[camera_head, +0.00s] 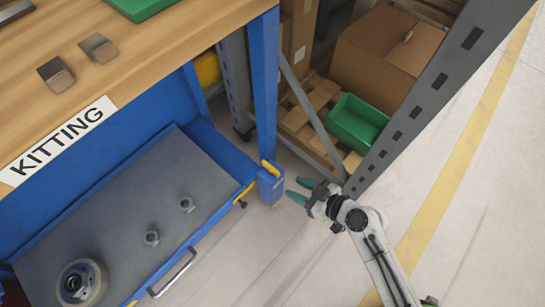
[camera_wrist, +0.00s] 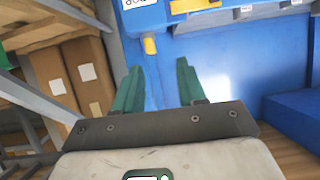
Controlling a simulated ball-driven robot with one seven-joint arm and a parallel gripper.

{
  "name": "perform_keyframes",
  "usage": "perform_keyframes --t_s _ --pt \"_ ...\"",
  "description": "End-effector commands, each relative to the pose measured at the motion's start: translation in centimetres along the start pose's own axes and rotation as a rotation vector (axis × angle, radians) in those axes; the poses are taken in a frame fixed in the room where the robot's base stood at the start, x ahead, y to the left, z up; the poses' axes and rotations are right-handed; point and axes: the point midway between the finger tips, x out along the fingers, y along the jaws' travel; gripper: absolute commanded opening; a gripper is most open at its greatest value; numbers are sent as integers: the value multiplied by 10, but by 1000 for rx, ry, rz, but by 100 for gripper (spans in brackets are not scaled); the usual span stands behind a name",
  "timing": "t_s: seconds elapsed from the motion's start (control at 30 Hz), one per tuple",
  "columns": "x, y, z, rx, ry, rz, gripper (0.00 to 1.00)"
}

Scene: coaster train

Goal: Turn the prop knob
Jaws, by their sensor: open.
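A small blue box (camera_head: 270,187) is fixed on the bench's blue corner post, with a yellow knob or lever (camera_head: 268,167) at its top. In the wrist view a yellow stub (camera_wrist: 150,46) sticks out by a blue box with a white label (camera_wrist: 140,3), partly cut off, that seems to end in "OP" upside down. Which yellow part is the prop knob I cannot tell for sure. My gripper (camera_head: 297,190) has its green fingers apart and empty, just right of the blue box. In the wrist view my gripper (camera_wrist: 158,67) points toward the stub, apart from it.
A grey drawer (camera_head: 110,230) with a round wheel-like part (camera_head: 82,283) and two small metal parts is left. A yellow catch (camera_head: 243,193) sits on its edge. A grey rack post (camera_head: 430,90) stands close behind my gripper, with a green bin (camera_head: 355,123) beyond. Floor at right is clear.

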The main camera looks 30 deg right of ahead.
Motion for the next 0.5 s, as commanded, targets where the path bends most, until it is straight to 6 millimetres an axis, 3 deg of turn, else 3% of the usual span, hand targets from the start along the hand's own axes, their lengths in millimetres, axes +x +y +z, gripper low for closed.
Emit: perform_keyframes --t_s 0.23,0.5 --pt "5 11 -6 -3 56 66 40" --pt "49 14 -8 -5 55 64 40"
